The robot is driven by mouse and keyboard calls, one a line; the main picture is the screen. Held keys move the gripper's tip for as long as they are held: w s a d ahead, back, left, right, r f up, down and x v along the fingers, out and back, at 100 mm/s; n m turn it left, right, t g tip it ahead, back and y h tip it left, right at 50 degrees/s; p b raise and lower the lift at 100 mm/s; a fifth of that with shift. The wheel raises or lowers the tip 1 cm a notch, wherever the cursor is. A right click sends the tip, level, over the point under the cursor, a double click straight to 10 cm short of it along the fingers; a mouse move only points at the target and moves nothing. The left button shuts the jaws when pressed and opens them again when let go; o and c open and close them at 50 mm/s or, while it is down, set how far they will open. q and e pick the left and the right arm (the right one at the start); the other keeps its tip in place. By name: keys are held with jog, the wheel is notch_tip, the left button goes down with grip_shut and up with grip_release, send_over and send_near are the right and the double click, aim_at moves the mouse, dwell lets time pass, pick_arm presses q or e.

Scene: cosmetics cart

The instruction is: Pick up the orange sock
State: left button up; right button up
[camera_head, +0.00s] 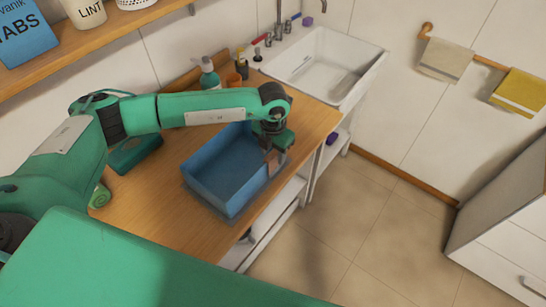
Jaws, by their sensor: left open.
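I cannot make out an orange sock in this view. My left arm reaches across the wooden counter from the left. Its gripper (275,160) points down at the right rim of a blue bin (205,197). The gripper is open, and I see nothing held in it. I cannot tell whether the fingers touch the bin. The part of the bin's floor that shows looks empty; its far right corner is hidden behind the arm and gripper. My right gripper is not in view.
The wooden counter (150,205) has a white sink (325,65) at its far end. A green bottle (209,76) stands behind my arm. A shelf (90,42) hangs at upper left. Open floor (340,220) lies right of the counter; a white cabinet (505,240) stands beyond.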

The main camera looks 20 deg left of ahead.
pick_arm(q)
jog(key=shift+f, duration=0.65)
grip_shut()
jog(key=shift+r, duration=0.1)
